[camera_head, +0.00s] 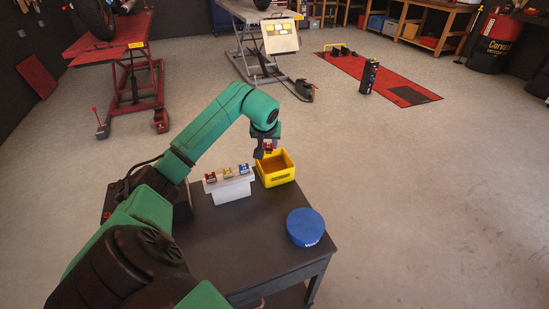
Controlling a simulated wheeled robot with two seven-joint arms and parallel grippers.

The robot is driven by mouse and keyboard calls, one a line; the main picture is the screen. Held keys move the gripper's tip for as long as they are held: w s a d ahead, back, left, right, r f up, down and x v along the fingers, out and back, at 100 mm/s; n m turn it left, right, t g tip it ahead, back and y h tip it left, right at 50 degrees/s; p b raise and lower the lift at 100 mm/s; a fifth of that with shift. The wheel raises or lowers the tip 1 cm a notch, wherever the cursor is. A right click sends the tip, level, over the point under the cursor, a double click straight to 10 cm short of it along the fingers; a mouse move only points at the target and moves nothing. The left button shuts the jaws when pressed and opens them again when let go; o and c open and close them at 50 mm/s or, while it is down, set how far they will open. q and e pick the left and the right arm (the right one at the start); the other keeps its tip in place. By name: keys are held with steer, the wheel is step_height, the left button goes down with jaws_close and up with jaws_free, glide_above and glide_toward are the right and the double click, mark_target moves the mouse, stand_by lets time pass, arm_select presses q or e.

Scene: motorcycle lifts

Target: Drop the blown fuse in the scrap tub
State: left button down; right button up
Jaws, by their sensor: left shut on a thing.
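My left gripper (263,151) points down over the back-left part of the yellow open tub (281,179). It is shut on a small red fuse (268,146), which hangs above the tub's opening. The gripper partly hides the fuse, so I cannot see whether it is blown. The tub stands on the dark table, and the part of its inside that shows looks empty. My right gripper is not in view.
A white holder (232,191) left of the tub carries a red fuse (210,177), a yellow fuse (228,172) and a blue fuse (243,169). A round blue container (305,227) stands near the right edge of the dark table (250,250).

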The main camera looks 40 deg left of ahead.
mark_target(268, 153)
arm_select(q)
steer(key=f+b, duration=0.1)
steer(key=f, duration=0.1)
steer(key=f+b, duration=0.1)
steer(key=f, duration=0.1)
steer(key=shift+w+a+f+b, duration=0.1)
steer(key=shift+w+f+b, duration=0.1)
steer(key=shift+f+b, duration=0.15)
steer(key=shift+s+r, duration=0.1)
steer(key=shift+c, duration=2.4)
jaws_free()
steer(key=shift+r, duration=0.1)
steer(key=v, duration=1.4)
